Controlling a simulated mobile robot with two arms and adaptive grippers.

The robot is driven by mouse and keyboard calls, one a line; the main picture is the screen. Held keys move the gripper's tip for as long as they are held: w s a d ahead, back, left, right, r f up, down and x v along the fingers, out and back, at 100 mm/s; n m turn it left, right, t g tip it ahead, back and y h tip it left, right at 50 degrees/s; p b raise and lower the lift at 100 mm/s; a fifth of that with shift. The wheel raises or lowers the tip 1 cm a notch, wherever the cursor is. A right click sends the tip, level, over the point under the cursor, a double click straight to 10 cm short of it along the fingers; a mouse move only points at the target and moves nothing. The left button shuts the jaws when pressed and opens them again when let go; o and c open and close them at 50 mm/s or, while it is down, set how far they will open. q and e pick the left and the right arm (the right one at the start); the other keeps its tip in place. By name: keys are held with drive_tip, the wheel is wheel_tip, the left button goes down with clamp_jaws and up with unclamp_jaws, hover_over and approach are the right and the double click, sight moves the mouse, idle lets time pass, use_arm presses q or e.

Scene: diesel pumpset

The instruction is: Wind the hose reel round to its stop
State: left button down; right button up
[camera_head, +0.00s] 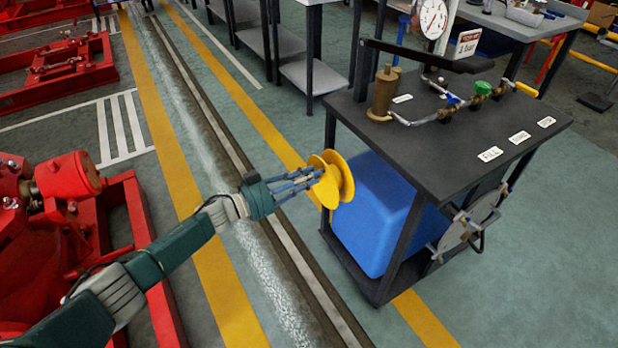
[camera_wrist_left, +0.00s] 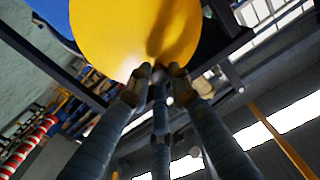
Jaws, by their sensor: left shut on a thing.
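The hose reel (camera_head: 345,176) is yellow, with two round flanges, and sits on the left end of a dark cart (camera_head: 460,150). One yellow flange (camera_wrist_left: 135,30) fills the top middle of the left wrist view. My left gripper (camera_head: 316,176) reaches in from the left against the reel's near face. In the wrist view its fingers (camera_wrist_left: 160,76) close together on a small dark crank handle in front of the flange. The fingers hide most of the handle. My right gripper is in neither view.
A blue tank (camera_head: 375,215) stands under the cart top beside the reel. Valves, a pipe run and a gauge (camera_head: 433,18) are on top. Red machinery (camera_head: 60,200) stands at left. The floor between is clear.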

use_arm(q)
drive_tip(key=shift+w+a, duration=0.1)
drive_tip(key=c, duration=1.6)
unclamp_jaws()
drive_tip(key=shift+o, duration=0.2)
drive_tip(key=v, duration=1.2)
